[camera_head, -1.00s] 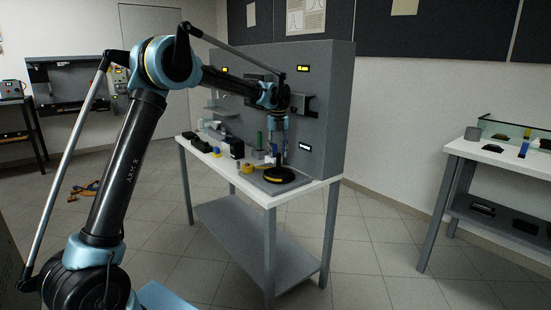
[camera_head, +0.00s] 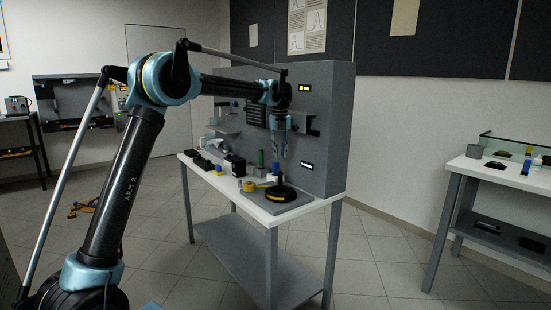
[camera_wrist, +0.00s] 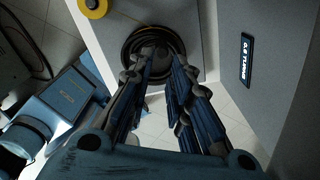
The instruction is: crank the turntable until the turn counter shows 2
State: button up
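The turntable (camera_head: 280,195) is a round black disc on a grey plate near the bench's front right corner. A short dark upright handle (camera_head: 279,180) stands on it. The turntable shows beyond my fingers in the wrist view (camera_wrist: 152,45), partly hidden by them. The turn counter (camera_head: 307,166) is a small lit display on the grey panel. In the wrist view the counter (camera_wrist: 246,60) seems to read about 0.5 turns; the last digit is unclear.
Dark boxes (camera_head: 235,164) line the bench to the left. The tall grey panel (camera_head: 338,130) rises close behind and right of my gripper.

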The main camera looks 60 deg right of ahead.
jog(key=shift+w+a+f+n, duration=0.3)
jog(key=shift+w+a+n, duration=0.1)
jog(key=shift+n, duration=0.4)
grip_shut()
jog(key=n+g+h, duration=0.3)
jog(key=n+h, duration=0.6)
jog(key=n, duration=1.3)
send_near(271, 188)
jog(key=d, duration=0.1)
jog(key=s+d+f, duration=0.1)
jog(key=d, duration=0.1)
jog(key=shift+s+d+f, duration=0.2)
jog(key=shift+d+f, duration=0.05)
jog(key=shift+d, duration=0.05)
jog(key=shift+s+d, duration=0.15)
jog(key=shift+d, duration=0.4)
jog(key=shift+s+d, duration=0.2)
jog(key=shift+d, duration=0.35)
jog(key=shift+s+d, duration=0.25)
jog(key=shift+d, duration=0.45)
